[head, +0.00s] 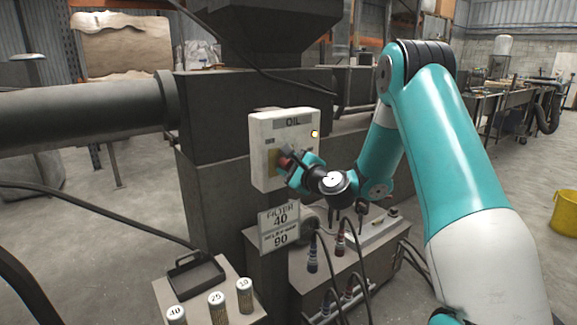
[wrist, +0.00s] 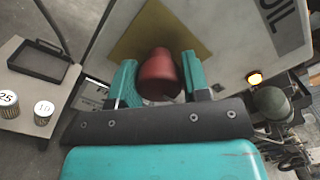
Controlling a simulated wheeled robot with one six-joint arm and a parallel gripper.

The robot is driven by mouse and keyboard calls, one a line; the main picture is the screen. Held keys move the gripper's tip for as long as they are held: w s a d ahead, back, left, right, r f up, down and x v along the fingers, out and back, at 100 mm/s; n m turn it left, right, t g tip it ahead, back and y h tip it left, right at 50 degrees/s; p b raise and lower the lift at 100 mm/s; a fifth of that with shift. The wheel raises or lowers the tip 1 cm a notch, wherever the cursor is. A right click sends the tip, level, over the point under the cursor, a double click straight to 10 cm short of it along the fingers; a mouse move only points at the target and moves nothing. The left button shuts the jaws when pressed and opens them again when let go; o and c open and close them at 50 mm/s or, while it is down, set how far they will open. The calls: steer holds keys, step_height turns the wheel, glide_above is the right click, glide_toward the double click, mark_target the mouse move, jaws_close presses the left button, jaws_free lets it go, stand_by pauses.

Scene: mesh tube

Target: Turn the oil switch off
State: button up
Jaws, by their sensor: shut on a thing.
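The oil switch box (head: 264,125) is a pale panel labelled OIL on the dark machine, and it also fills the top of the wrist view (wrist: 225,40). Its red knob (wrist: 160,72) sits on a yellowish plate (wrist: 140,32). A small lamp (head: 315,133) at the box's right glows yellow. My gripper (head: 288,162) is at the front of the box. In the wrist view its two teal fingers (wrist: 158,78) stand on both sides of the knob, shut on it. The fingers hide part of the knob in the head view.
Below hangs a sign (head: 279,228) reading FILTER 40 and 90. A small table (head: 200,295) holds a dark tray (head: 189,275) and several numbered filters (head: 217,308). Cables (head: 340,250) run below my gripper. A yellow bucket (head: 566,212) stands at far right.

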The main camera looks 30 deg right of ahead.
steer(key=shift+f+n+b, duration=0.2)
steer(key=shift+n+b, duration=0.3)
steer(key=shift+n, duration=0.1)
steer(key=shift+c, duration=0.2)
steer(key=n+b, duration=0.2)
steer(key=shift+f+n, duration=0.15)
steer(key=shift+n, duration=0.25)
steer(key=n+b, duration=0.4)
steer(key=shift+n, duration=0.3)
steer(key=n+b, duration=0.8)
steer(key=n, duration=0.1)
steer(key=shift+d+b, duration=0.1)
steer(key=shift+b, duration=0.3)
steer(key=shift+r, duration=0.2)
steer(key=o, duration=0.9)
